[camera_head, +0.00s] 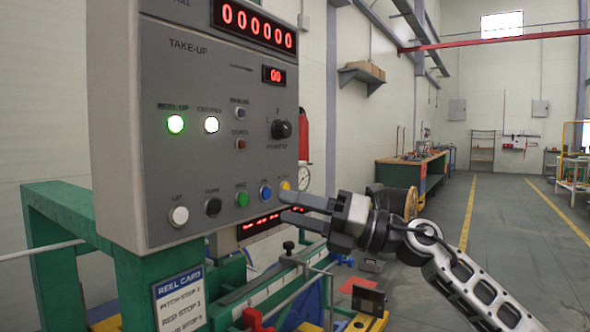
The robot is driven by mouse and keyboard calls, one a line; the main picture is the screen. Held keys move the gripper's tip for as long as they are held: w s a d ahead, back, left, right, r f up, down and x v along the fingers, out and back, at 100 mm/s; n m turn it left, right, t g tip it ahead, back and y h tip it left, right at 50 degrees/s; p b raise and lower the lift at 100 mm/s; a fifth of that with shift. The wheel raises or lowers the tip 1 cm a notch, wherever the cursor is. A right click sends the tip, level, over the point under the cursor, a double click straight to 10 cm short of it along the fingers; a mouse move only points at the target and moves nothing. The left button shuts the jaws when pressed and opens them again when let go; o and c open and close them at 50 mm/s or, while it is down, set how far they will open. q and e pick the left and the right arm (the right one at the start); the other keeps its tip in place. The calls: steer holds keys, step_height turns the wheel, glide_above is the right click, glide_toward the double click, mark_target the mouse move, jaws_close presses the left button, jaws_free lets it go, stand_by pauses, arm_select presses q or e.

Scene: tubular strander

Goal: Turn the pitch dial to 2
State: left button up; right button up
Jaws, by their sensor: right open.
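A grey control panel (225,158) marked TAKE-UP stands at the left. A black dial (281,129) sits at its right side, with small marks around it and a label below too small to read. I cannot tell which mark it points to. My right gripper (284,206) comes in from the right, below the dial. Its two fingers are apart with nothing between them, near the panel's lower right edge. I cannot tell if they touch the panel. My left gripper is not in view.
The panel has lit green (175,124) and white (211,125) lamps. A row of buttons runs along its bottom, including a green (242,199) and a blue one (265,193). Green machine framing (60,207) lies below. A workbench (412,170) stands behind; the floor at right is open.

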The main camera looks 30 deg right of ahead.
steer(key=s+d+r+n+t+h+b, duration=0.1)
steer(key=s+d+r+n+h, duration=0.1)
steer(key=s+d+r+h, duration=0.3)
steer(key=s+d+r+n+t+h+b, duration=0.1)
steer(key=s+d+r+n+h, duration=0.1)
steer(key=d+r, duration=0.45)
steer(key=p, duration=0.8)
glide_toward(288, 131)
steer(key=x, duration=0.8)
steer(key=shift+r, duration=0.2)
steer(key=shift+w+a+f, duration=0.15)
steer(key=shift+w, duration=0.15)
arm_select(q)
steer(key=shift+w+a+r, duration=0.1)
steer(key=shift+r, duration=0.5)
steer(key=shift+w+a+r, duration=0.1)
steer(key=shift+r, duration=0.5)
arm_select(e)
steer(key=c, duration=1)
